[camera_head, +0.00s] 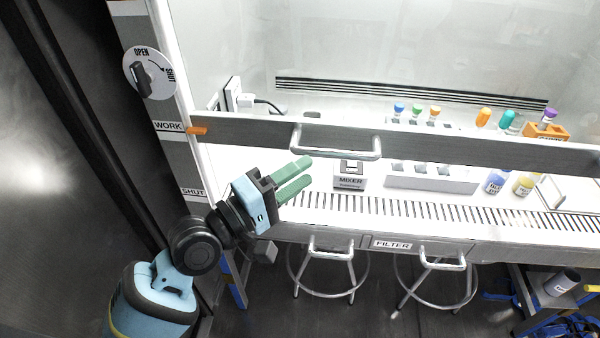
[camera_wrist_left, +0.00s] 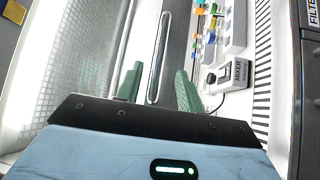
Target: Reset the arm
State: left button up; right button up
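My left gripper (camera_head: 300,176) is in front of the lab hood, at the left end of its opening. Its two green fingers are apart with nothing between them, and they point right towards the sash handle (camera_head: 336,152). In the left wrist view the open fingers (camera_wrist_left: 158,88) show with the handle (camera_wrist_left: 160,60) beyond and between them; they look apart from it. The sash (camera_head: 440,152) is a dark bar across the hood, partly raised above the work surface. My right gripper is in neither view.
A mixer (camera_head: 350,176) stands inside the hood, with a rack (camera_head: 430,178) and several coloured-cap tubes to its right. An orange box (camera_head: 545,130) is farther right. A dial (camera_head: 150,74) marked OPEN and SHUT is at the upper left. Two stools (camera_head: 330,262) stand below.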

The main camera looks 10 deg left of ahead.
pick_arm(q)
jog(key=s+a+f+m+y+p, duration=0.1)
jog(key=s+a+f+y, duration=0.25)
jog(key=f, duration=0.65)
jog(key=s+a+f+m+y, duration=0.2)
jog(key=s+a+f+y, duration=0.15)
jog(key=f, duration=0.65)
jog(key=s+a+f+m+g+y+p, duration=0.1)
jog(key=s+a+f+m+g+y, duration=0.1)
jog(key=s+f, duration=0.5)
jog(key=s+a+f+m+g+y, duration=0.2)
jog(key=s+f, duration=0.6)
jog(key=s, duration=0.7)
jog(key=a+m+y, duration=0.1)
jog(key=a+m, duration=0.1)
jog(key=a, duration=0.1)
jog(key=shift+s+a+g+p, duration=0.15)
jog(key=shift+a+g+p, duration=0.05)
jog(key=shift+g+p, duration=0.2)
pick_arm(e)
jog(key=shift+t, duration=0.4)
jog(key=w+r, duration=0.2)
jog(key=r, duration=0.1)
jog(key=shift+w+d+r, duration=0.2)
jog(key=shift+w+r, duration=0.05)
pick_arm(q)
jog(key=shift+f, duration=0.1)
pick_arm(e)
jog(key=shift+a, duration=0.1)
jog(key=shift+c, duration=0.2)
